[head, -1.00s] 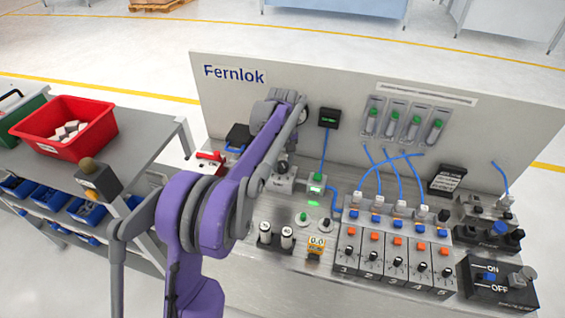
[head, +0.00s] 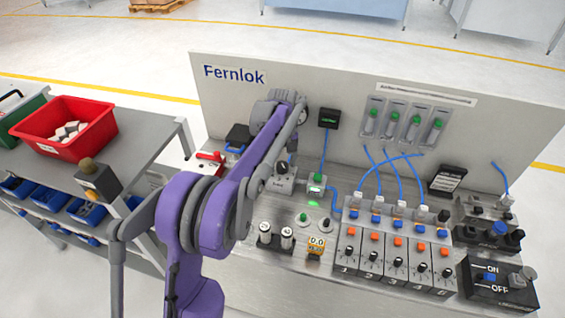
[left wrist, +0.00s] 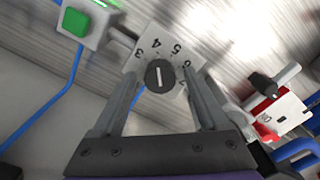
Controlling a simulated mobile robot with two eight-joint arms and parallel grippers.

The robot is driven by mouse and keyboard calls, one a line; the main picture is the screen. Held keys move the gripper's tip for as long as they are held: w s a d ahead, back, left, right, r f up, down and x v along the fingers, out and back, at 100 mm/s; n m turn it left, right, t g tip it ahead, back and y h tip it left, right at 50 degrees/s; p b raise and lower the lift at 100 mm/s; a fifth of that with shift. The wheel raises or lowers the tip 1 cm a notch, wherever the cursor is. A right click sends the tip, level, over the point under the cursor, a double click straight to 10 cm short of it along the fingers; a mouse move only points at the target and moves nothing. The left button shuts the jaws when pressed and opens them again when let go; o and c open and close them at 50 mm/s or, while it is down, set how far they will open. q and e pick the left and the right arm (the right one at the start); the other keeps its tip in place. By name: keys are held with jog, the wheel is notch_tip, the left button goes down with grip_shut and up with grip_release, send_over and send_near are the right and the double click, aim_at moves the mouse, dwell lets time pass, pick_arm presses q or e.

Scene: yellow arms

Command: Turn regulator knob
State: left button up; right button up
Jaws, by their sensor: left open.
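The regulator knob (left wrist: 160,76) is a dark round knob with a white line, on a pale plate (left wrist: 137,57) with printed numbers, in the left wrist view. My left gripper (left wrist: 162,84) is open, with one grey finger on each side of the knob. I cannot tell whether the fingers touch it. In the head view the knob (head: 282,167) shows on a grey block beside my purple left arm, whose links hide much of the gripper. My right gripper is not in view.
A green-buttoned block (head: 316,180) with blue tubing is beside the regulator. A red-handled valve (head: 208,158) is to its left. A row of numbered valves (head: 396,262) and an ON/OFF box (head: 497,282) fill the right. A back panel (head: 300,80) stands behind.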

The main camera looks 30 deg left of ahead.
aim_at(283, 165)
pick_arm(q)
notch_tip(283, 165, up, 11)
jog(key=shift+p, duration=0.35)
jog(key=shift+s+f, duration=0.1)
dwell(0.5)
jog(key=s+d+m+t, duration=0.3)
jog(key=s+d+m, duration=0.2)
jog(key=s+d, duration=0.55)
jog(key=s+d+f+m+t, duration=0.1)
jog(key=s+d+f+m, duration=0.1)
jog(key=s+f, duration=0.3)
jog(key=s+d+f+m+t, duration=0.1)
jog(key=s+f, duration=0.5)
jog(key=s, duration=0.6)
jog(key=shift+s+d+f+m+t, duration=0.15)
jog(key=shift+s+d+m+t, duration=0.15)
jog(key=shift+d+m, duration=0.65)
